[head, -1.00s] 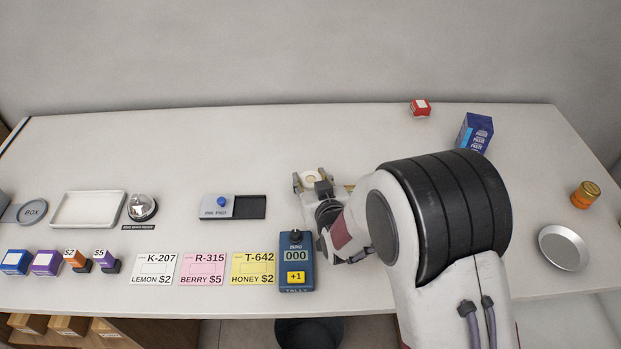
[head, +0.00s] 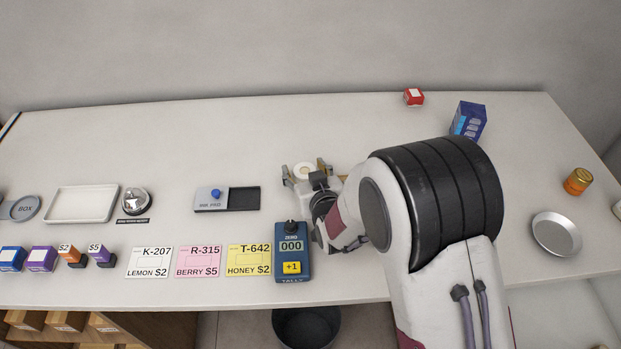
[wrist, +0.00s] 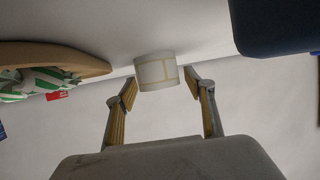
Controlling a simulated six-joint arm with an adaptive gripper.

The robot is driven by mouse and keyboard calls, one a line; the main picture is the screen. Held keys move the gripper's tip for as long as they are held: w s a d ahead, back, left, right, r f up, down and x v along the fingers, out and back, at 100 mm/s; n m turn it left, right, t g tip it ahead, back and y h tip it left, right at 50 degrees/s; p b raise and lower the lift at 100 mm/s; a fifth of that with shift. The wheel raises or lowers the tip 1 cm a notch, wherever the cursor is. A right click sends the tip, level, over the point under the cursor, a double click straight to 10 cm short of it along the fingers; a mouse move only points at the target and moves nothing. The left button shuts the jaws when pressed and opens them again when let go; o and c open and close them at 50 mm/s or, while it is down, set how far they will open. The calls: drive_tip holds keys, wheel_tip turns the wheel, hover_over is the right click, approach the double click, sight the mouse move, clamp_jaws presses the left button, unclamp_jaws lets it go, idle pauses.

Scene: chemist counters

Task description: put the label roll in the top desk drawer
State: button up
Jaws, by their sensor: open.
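The label roll (head: 303,169) is a small pale ring on the counter, right of the ink pad. In the wrist view the label roll (wrist: 157,72) is a white cylinder with tan label outlines, just ahead of the fingertips. My gripper (head: 306,172) is open, its fingers low at the counter on either side of the roll's near part. In the wrist view my gripper (wrist: 160,88) has a finger to each side, and I see no clear contact. Wooden drawers (head: 66,321) show under the counter at the lower left; I cannot tell which is the top desk drawer.
A blue tally counter (head: 292,252) stands close in front of my gripper. The ink pad (head: 209,199) is to its left, and price cards (head: 199,262) lie along the front. A dark bin (head: 306,327) is on the floor below. The counter behind the roll is clear.

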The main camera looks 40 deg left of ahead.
drive_tip(key=shift+r, duration=0.1)
drive_tip(key=shift+v, duration=6)
drive_tip(key=shift+r, duration=0.1)
